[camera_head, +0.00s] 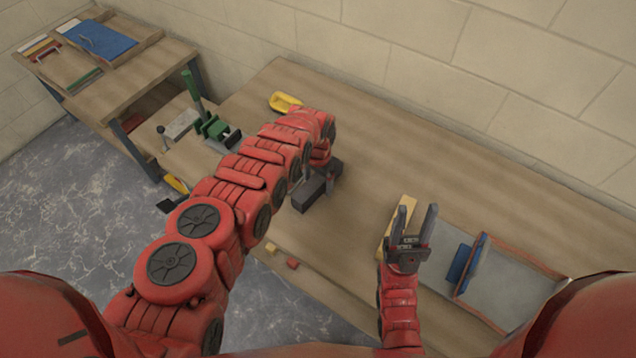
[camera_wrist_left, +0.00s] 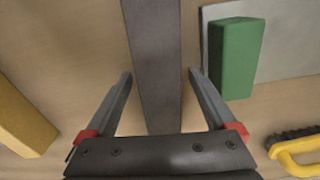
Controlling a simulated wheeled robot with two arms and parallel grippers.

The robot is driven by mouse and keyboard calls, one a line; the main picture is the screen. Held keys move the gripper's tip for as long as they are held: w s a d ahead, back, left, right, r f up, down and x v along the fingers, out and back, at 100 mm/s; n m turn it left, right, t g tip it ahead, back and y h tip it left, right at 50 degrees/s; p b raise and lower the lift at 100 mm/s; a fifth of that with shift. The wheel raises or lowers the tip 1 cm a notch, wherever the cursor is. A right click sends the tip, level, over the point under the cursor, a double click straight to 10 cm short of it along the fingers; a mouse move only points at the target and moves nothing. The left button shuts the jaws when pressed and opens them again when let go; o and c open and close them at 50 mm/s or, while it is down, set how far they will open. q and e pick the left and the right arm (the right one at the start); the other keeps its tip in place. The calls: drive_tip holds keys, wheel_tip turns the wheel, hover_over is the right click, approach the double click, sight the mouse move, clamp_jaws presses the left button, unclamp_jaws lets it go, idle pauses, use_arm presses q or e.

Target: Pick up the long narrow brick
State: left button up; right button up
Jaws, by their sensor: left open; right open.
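A long narrow dark grey brick (camera_wrist_left: 152,50) runs lengthwise between the fingers of my left gripper (camera_wrist_left: 160,74) in the left wrist view. The gripper is open, with a gap on each side of the brick, and the near part of the brick is hidden under the gripper body. In the head view the brick (camera_head: 306,196) lies on the table just below my left gripper (camera_head: 327,170), whose fingers are mostly hidden. My right gripper (camera_head: 416,212) is open and empty, in front of a yellow brick (camera_head: 402,208) that it partly covers.
The yellow brick (camera_wrist_left: 22,120) and a green block (camera_wrist_left: 235,58) flank the grey brick. A yellow-handled brush (camera_head: 285,102) lies near the wall. A green clamp-like tool (camera_head: 217,130) is at left. A grey tray (camera_head: 505,283) with a blue piece (camera_head: 463,262) stands at right.

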use_arm(q)
drive_tip(key=c, duration=1.4)
clamp_jaws()
drive_tip(key=shift+w+r, duration=0.1)
drive_tip(key=shift+r, duration=0.1)
